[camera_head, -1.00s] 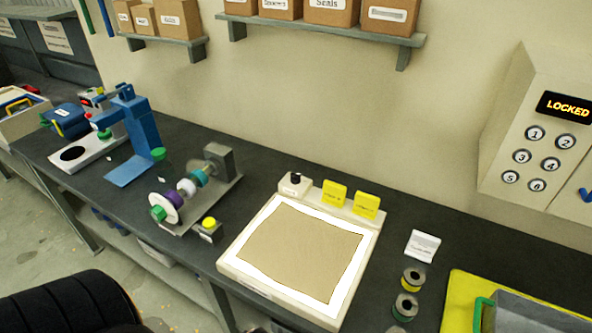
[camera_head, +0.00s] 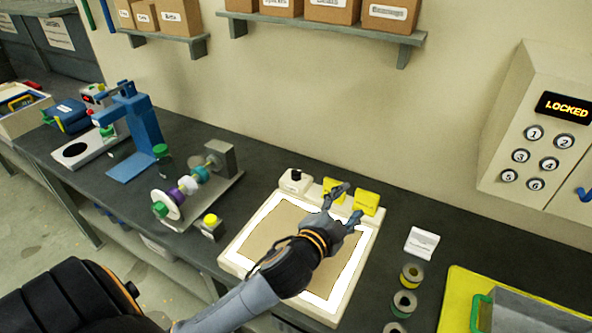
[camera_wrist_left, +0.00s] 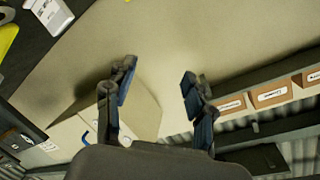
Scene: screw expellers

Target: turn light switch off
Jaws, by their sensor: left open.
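A white panel box (camera_head: 237,258) with a bright white border around a tan sheet (camera_head: 268,231) lies on the dark bench. A small pale block with a black knob (camera_head: 296,174) stands at its back left corner; this looks like the light switch, and its setting is too small to read. My left gripper (camera_head: 350,202) is open and empty above the back right of the panel, to the right of the knob and in front of the yellow blocks. Its open fingers also show in the left wrist view (camera_wrist_left: 160,76), where the knob is not seen. My right gripper is not in view.
Two yellow blocks (camera_head: 367,202) stand along the panel's back edge. A spindle device (camera_head: 188,186) and a yellow button box (camera_head: 210,222) are to the left. Spools (camera_head: 404,302), a white card (camera_head: 422,242) and a yellow tray (camera_head: 456,290) are to the right. A locked keypad cabinet (camera_head: 530,130) hangs at right.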

